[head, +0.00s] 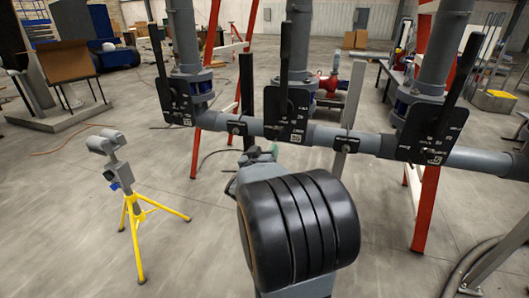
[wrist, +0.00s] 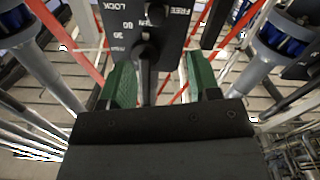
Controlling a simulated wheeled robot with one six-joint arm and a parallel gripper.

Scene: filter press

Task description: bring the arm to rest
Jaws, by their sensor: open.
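My gripper (head: 262,154) is at the end of my arm in the head view, just below the middle valve plate (head: 287,118). Most of it is hidden behind my own dark wrist. In the wrist view my gripper (wrist: 160,75) is open, with green finger pads apart on either side. A dark lever part with a rounded boss (wrist: 147,52) shows between or just beyond the pads; no contact is visible. Behind it is the black plate (wrist: 118,22) marked LOCK, 30 and FREE.
A grey horizontal pipe (head: 325,137) carries left (head: 176,100) and right (head: 432,130) valve plates with dark levers. Red frame legs (head: 424,215) stand below. A yellow tripod (head: 131,215) with a grey head stands left. Floor between tripod and arm is clear.

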